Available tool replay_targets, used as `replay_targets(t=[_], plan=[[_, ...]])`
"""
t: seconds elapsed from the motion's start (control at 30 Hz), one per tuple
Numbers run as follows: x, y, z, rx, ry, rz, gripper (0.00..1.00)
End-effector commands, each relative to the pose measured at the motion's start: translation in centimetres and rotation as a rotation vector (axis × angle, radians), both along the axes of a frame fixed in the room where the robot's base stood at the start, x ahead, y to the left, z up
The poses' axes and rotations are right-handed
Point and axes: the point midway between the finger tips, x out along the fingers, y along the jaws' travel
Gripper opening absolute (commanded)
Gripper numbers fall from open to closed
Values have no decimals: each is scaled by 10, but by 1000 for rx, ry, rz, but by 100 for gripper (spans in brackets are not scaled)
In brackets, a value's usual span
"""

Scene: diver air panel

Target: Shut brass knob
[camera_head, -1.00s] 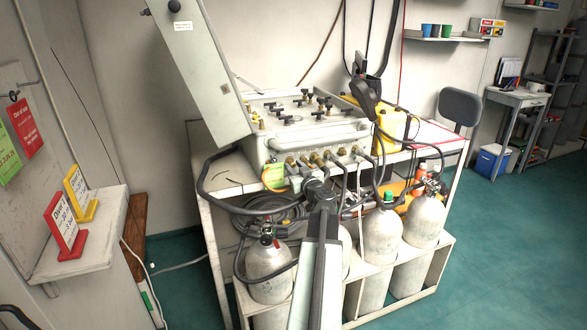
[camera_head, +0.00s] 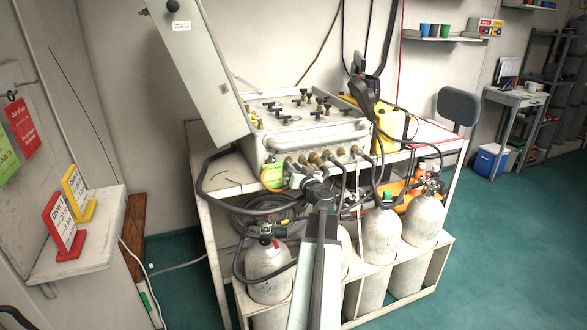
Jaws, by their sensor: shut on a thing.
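The grey air panel (camera_head: 312,128) sits tilted on a white bench. Several brass knobs and fittings line its front face; one brass knob (camera_head: 290,161) is at the left end of that row. My gripper (camera_head: 297,172) is against the left part of this row, at the end of my arm coming up from below. It is shut on a brass knob there. The jaws and the held part are small and partly hidden by my wrist, so the knob's turn position cannot be told.
Black hoses run from the front fittings. A green-and-orange tag (camera_head: 272,177) hangs just left of my gripper. The open grey lid (camera_head: 196,70) leans at the left. Grey cylinders (camera_head: 383,232) stand below. Green floor is free at the right.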

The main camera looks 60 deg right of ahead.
Motion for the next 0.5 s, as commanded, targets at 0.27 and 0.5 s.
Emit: replay_targets(t=[0.27, 0.5], plan=[[1, 1, 0, 210, -155, 3, 0], [1, 1, -1, 387, -284, 3, 0]])
